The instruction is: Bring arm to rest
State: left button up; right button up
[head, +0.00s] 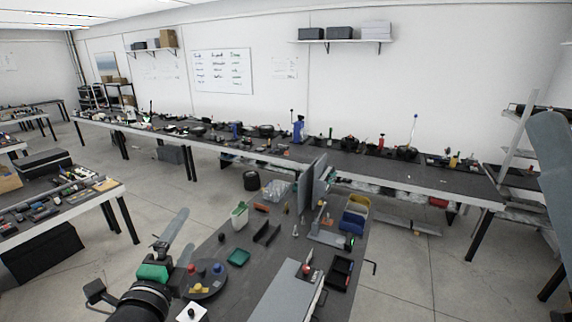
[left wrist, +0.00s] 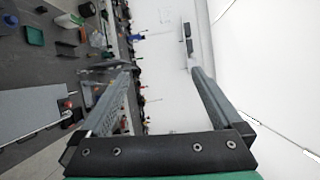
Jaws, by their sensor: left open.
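My left arm comes in at the lower left of the head view. Its left gripper (head: 178,232) is raised beside the left edge of the near workbench (head: 225,295), pointing up and away. In the left wrist view the two long grey fingers of the left gripper (left wrist: 158,68) stand well apart with nothing between them, so it is open and empty. The wall and benches show past the fingers. A grey-blue arm link of mine stands at the right edge of the head view. My right gripper is not in view.
A round dark turntable (head: 206,280) with coloured knobs is close to my left gripper. A green tray (head: 238,257), a white-green bin (head: 240,215) and thin upright panels (head: 312,187) stand on the near bench. A long cluttered bench (head: 440,172) runs along the wall.

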pick_arm(q)
jog(key=s+d+r+n+t, duration=0.1)
jog(key=s+r+n+t, duration=0.15)
jog(key=r, duration=0.45)
jog(key=s+d+r+n+t, duration=0.15)
jog(key=s+r, duration=0.25)
jog(key=r, duration=0.4)
jog(key=s+r+n+t+h, duration=0.2)
jog(key=s+r+n+t, duration=0.4)
jog(key=s+r+n, duration=0.75)
notch_tip(320, 180, down, 48)
jog(key=s+b, duration=0.1)
jog(key=b, duration=4.5)
jog(key=shift+s+d, duration=0.15)
jog(key=shift+s, duration=0.2)
jog(key=shift+n, duration=0.25)
